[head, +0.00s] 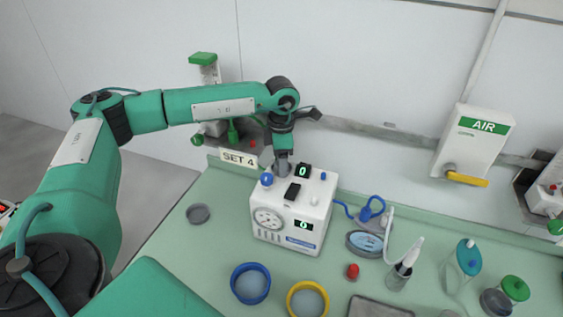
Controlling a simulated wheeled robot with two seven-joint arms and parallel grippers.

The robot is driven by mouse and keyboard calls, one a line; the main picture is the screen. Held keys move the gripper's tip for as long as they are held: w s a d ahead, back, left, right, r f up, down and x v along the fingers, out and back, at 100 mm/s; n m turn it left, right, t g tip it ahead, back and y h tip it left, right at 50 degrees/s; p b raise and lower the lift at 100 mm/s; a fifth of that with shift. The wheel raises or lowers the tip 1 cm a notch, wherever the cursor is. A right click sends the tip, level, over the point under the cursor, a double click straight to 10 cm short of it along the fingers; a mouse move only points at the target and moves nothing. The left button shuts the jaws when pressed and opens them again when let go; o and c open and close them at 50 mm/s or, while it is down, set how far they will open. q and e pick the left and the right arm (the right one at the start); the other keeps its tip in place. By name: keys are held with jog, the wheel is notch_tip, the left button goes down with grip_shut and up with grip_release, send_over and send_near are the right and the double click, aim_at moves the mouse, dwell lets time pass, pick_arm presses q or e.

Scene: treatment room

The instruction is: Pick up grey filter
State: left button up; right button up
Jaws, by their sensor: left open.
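My left gripper (283,158) hangs from the arm that comes in from the left. It points down at the back of the top of a white machine (279,228). The jaws are open. A short grey cylindrical shape shows at its tip, and I cannot tell whether it is part of the gripper or a separate piece on the machine. A small round grey piece (198,213), possibly the grey filter, lies flat on the green table left of the machine, apart from the gripper. My right gripper is not in view.
A blue-rimmed dish (250,284) and a yellow-rimmed dish (308,300) stand in front of the machine. A red-capped piece (352,271), a cup with a probe (398,277) and jars stand to the right. The "SET 4" sign (239,158) is behind.

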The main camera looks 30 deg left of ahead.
pick_arm(q)
jog(key=shift+c, duration=0.4)
jog(key=c, duration=1)
